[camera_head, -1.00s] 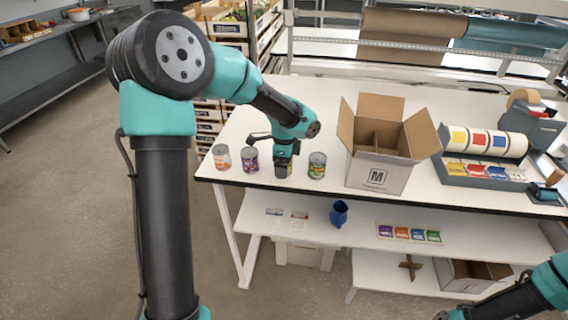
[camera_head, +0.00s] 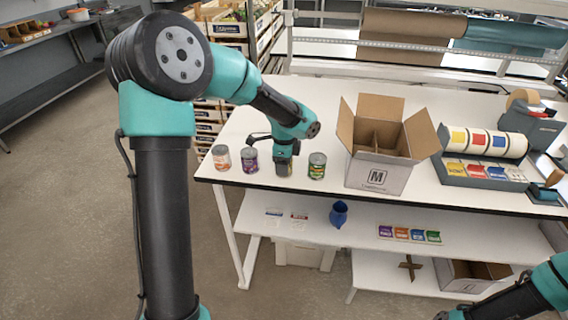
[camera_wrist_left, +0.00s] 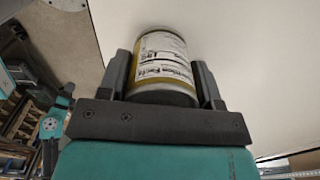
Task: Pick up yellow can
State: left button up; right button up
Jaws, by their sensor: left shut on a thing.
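The yellow can (camera_wrist_left: 163,62), with a white printed label, stands between the two fingers of my left gripper (camera_wrist_left: 165,80) in the left wrist view. The fingers are shut on its sides. In the head view my left gripper (camera_head: 283,170) is over the can at the table's front left, and the can is mostly hidden behind it. It stands in a row with other cans. My right gripper (camera_head: 442,316) is only partly visible at the bottom right edge, low and away from the table, and its fingers are unclear.
An orange-labelled can (camera_head: 222,158) and a purple can (camera_head: 250,161) stand left of my left gripper, and a green can (camera_head: 317,166) stands close to its right. An open cardboard box (camera_head: 378,178) with dividers stands further right. A label dispenser (camera_head: 484,158) is beyond it.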

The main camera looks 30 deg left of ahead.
pick_arm(q)
jog(key=shift+r, duration=1.65)
jog(key=shift+s+d+r, duration=0.15)
jog(key=shift+s+r, duration=0.05)
jog(key=shift+s, duration=0.05)
jog(key=s+d+r, duration=0.1)
jog(key=s+d, duration=0.7)
jog(key=s, duration=0.5)
jog(key=shift+r, duration=0.15)
